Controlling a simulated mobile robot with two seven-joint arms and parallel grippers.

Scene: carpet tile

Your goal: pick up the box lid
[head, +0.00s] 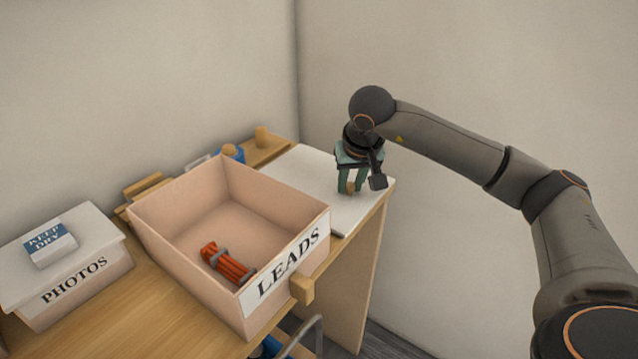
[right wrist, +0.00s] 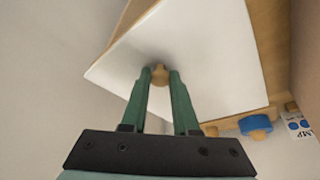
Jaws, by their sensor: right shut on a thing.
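The box lid (head: 306,170) is a flat white panel with a small wooden knob (right wrist: 159,74). It is at the right end of the wooden table, behind and to the right of the open LEADS box (head: 177,208). My right gripper (head: 351,190) comes down on the lid from above and is shut on the knob. In the right wrist view the two green fingers (right wrist: 160,78) stand on either side of the knob, and the lid (right wrist: 205,55) reaches past the table edge at one corner. I cannot tell whether the lid touches the tabletop. My left gripper is not in view.
The LEADS box holds a red bundle (head: 228,264) and has a wooden handle (head: 302,288) in front. A lidded PHOTOS box (head: 85,283) with a KEEP DRY block (head: 50,244) on top stands left. Small wooden and blue items (head: 233,152) lie behind. Walls close the back and right.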

